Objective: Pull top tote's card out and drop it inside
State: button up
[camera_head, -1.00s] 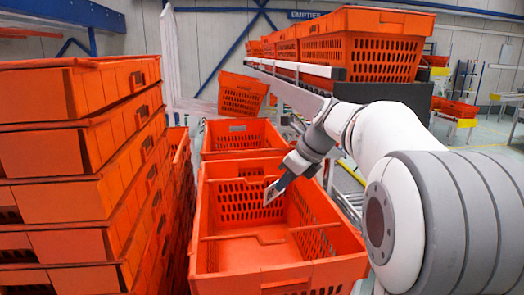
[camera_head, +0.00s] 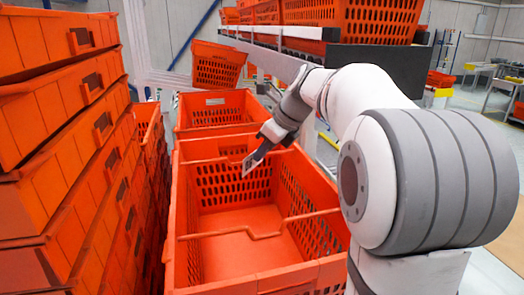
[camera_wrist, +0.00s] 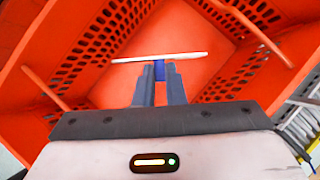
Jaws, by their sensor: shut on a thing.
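The top tote (camera_head: 235,258) is an orange, open crate with perforated walls, standing in the middle of the head view. Its floor looks bare, and two thin orange bars cross its opening. My gripper (camera_head: 259,154) is over the far part of the tote and points down and left. It is shut on the card (camera_head: 249,164), a small pale panel seen in front of the tote's far wall. In the wrist view the card (camera_wrist: 135,59) shows edge-on as a thin white strip across my gripper's fingertips (camera_wrist: 160,72). The tote's interior lies beyond it.
A tall stack of orange totes (camera_head: 60,110) stands close on the left. Another tote (camera_head: 215,108) stands behind the top tote. A tilted tote (camera_head: 217,68) is further back. A conveyor with totes (camera_head: 345,20) runs along the upper right.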

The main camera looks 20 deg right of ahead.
notch_tip(320, 180, down, 3)
jog(key=shift+r+b, duration=0.1)
jog(key=shift+b, duration=1)
jog(key=o, duration=0.7)
jog(key=shift+o, duration=0.2)
jog(key=v, duration=0.7)
jog(key=shift+s+r, duration=0.2)
jog(key=shift+r, duration=0.15)
jog(key=shift+d, duration=0.15)
